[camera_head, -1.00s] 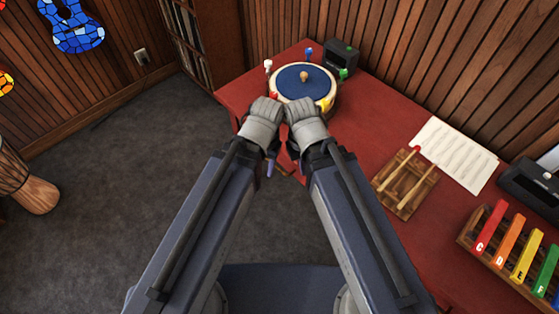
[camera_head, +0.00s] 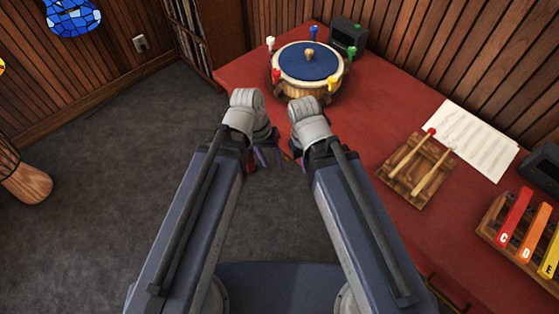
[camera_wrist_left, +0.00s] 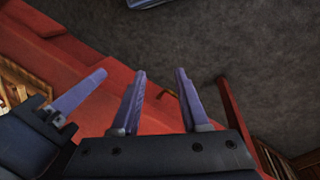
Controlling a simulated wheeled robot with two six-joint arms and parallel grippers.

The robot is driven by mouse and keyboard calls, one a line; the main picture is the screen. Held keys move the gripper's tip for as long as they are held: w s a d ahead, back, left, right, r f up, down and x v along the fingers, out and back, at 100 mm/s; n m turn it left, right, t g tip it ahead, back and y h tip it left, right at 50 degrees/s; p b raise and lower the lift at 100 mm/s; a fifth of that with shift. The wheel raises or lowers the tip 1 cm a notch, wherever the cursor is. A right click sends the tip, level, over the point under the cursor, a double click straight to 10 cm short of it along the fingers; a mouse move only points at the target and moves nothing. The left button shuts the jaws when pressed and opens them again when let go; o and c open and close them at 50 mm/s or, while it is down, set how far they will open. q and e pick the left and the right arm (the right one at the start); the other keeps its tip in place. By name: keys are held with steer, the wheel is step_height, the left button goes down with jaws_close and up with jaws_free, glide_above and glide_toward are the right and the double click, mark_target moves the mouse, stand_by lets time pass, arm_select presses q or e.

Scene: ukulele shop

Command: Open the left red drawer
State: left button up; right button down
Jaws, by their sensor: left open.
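My left gripper (camera_head: 267,156) hangs in front of the left end of the red desk, below the drum's level in the picture, its dark purple fingers pointing down. In the left wrist view its two fingers (camera_wrist_left: 160,98) stand apart with nothing between them. Red desk surfaces (camera_wrist_left: 95,62) lie behind and beside them; I cannot tell clearly which part is the left drawer, and its handle is not clear. My right gripper (camera_head: 293,158) is just to the right, mostly hidden behind its wrist; one of its fingers (camera_wrist_left: 78,92) shows in the left wrist view.
On the desk (camera_head: 350,135) stand a round drum (camera_head: 310,66) with coloured pegs, a dark box (camera_head: 346,38), a wooden rack with mallets (camera_head: 415,172), sheet music (camera_head: 470,140) and coloured bars (camera_head: 514,217). Grey floor (camera_head: 110,140) is open to the left.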

arm_select(q)
step_height(320, 180, down, 8)
steer(key=w+n+h+b, duration=0.2)
steer(key=w+h+b, duration=0.15)
steer(key=b, duration=0.45)
steer(key=w+a+f+n+t+h+b, duration=0.6)
steer(key=w+f+h+b, duration=0.25)
steer(key=b, duration=1.45)
steer(key=shift+m+t, duration=0.3)
steer(key=shift+t, duration=0.1)
steer(key=shift+r+b+x, duration=0.15)
steer(key=shift+b+x, duration=0.15)
steer(key=shift+x, duration=1.7)
steer(key=shift+r+b+x, duration=0.1)
steer(key=shift+b+x, duration=0.2)
steer(key=shift+x, duration=1.65)
steer(key=shift+s+d, duration=0.1)
arm_select(e)
step_height(320, 180, down, 35)
steer(key=shift+r, duration=0.15)
arm_select(q)
jaws_close()
